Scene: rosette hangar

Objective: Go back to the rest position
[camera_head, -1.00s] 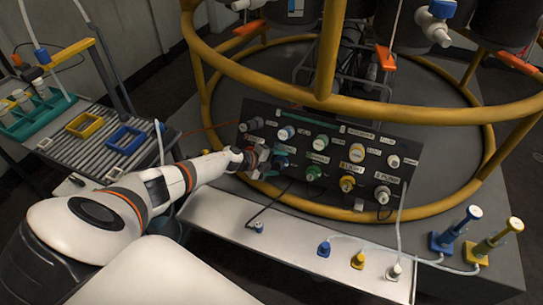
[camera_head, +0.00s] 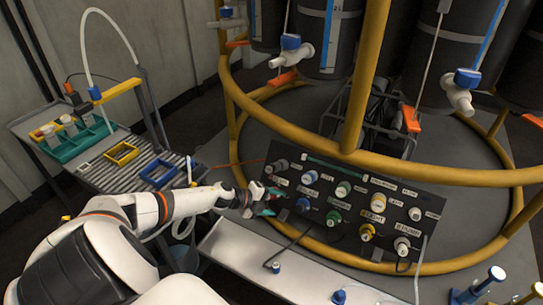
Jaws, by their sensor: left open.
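My left arm comes in from the lower left. Its gripper (camera_head: 262,198) is open, at the left end of the black connector panel (camera_head: 335,236). It overlaps the panel's left part in the picture; I cannot tell whether it touches it. I see nothing held in it, though the fingertips are small and dark against the panel. My right gripper is out of view.
A yellow ring frame (camera_head: 440,175) surrounds the panel, with dark tanks (camera_head: 335,35) above. A white ledge (camera_head: 262,262) runs below the panel. On the left, a ribbed side table (camera_head: 125,178) carries a green rack (camera_head: 85,140), a yellow tray (camera_head: 122,153) and a blue tray (camera_head: 160,173).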

